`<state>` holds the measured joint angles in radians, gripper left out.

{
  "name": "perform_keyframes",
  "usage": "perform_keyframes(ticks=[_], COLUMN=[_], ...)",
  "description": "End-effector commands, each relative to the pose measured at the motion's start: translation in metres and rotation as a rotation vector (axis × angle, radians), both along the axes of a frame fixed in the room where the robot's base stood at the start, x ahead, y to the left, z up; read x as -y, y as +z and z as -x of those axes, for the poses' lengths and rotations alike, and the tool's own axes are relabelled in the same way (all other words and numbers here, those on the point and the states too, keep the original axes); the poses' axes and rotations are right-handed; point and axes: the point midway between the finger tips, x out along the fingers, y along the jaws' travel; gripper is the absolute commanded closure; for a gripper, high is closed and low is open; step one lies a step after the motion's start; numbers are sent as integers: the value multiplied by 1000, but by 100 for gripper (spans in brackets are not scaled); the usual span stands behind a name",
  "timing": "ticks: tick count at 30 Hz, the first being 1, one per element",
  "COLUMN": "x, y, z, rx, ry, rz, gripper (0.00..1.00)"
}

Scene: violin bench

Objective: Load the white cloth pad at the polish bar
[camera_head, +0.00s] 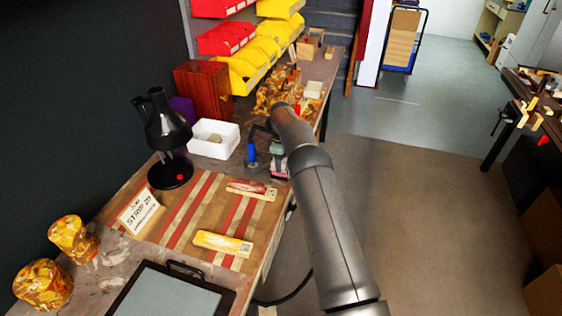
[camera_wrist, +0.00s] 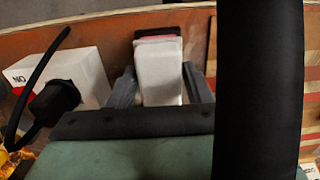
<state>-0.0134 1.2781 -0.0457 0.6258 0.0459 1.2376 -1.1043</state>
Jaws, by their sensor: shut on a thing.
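In the wrist view, my gripper (camera_wrist: 160,74) is shut on the white cloth pad (camera_wrist: 161,88), a pale block with one finger on each side. A pink-red and dark edge shows at the pad's far end; I cannot tell whether it belongs to the pad. In the head view, my gripper (camera_head: 280,168) is low at the bench's right edge, partly hidden by my arm. A red bar (camera_head: 252,188) and a yellow bar (camera_head: 222,242), both labelled, lie on the striped mat (camera_head: 190,215) to its left. I cannot tell which is the polish bar.
A white tray (camera_head: 215,139), a blue bottle-like object (camera_head: 251,152) and a black lamp (camera_head: 170,140) stand left of my gripper. A white box with a black plug (camera_wrist: 62,80) is at left in the wrist view. Open floor (camera_head: 420,200) lies right of the bench.

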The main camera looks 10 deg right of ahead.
Motion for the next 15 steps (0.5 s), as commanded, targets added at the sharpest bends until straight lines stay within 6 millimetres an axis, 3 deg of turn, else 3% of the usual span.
perform_keyframes(ticks=[15], x=[0], y=[-7], z=[0], rx=[0], ry=[0], rz=[0], gripper=[74])
